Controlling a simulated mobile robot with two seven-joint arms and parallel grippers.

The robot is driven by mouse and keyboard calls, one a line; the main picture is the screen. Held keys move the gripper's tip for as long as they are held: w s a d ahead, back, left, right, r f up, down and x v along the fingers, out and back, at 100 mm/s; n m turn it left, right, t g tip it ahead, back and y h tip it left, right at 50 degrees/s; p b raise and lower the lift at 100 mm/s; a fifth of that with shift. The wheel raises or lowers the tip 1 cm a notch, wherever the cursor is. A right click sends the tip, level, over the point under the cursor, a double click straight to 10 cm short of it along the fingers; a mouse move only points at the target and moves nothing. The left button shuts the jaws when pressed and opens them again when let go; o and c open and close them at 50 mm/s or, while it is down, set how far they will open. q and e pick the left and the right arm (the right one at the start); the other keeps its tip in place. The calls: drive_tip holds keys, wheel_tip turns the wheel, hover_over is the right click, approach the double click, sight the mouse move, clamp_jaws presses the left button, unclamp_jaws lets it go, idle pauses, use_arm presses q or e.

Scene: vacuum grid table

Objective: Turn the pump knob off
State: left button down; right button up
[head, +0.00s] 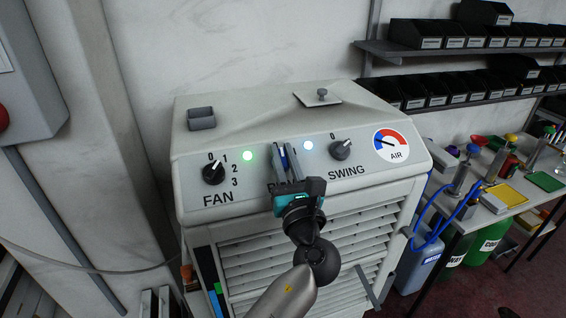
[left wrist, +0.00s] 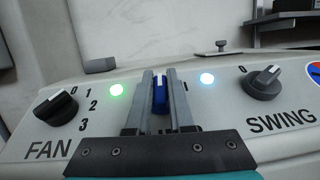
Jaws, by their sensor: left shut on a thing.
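The pump knob (left wrist: 160,94) is blue with a pale pointer line and sits in the middle of the cooler's sloped panel. My left gripper (head: 286,152) reaches it from below, and its two grey fingers stand on either side of the knob, shut on it. The pointer line looks roughly upright in the left wrist view. The PUMP label is mostly hidden behind the gripper in the head view. My right gripper is not in view.
The black fan knob (head: 215,171) is to the left and the grey swing knob (head: 341,149) to the right. A green light (head: 248,155) and a pale blue light (head: 308,145) flank the pump knob. A bench (head: 510,196) with bottles stands at right.

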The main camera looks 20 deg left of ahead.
use_arm(q)
drive_tip(key=shift+f+n+g+y, duration=0.5)
drive_tip(key=shift+n+g+y, duration=0.1)
drive_tip(key=shift+y, duration=0.1)
drive_tip(key=c, duration=0.8)
unclamp_jaws()
drive_tip(key=shift+o, duration=0.2)
drive_tip(key=shift+a, duration=0.1)
drive_tip(key=shift+r, duration=0.1)
drive_tip(key=shift+r, duration=0.15)
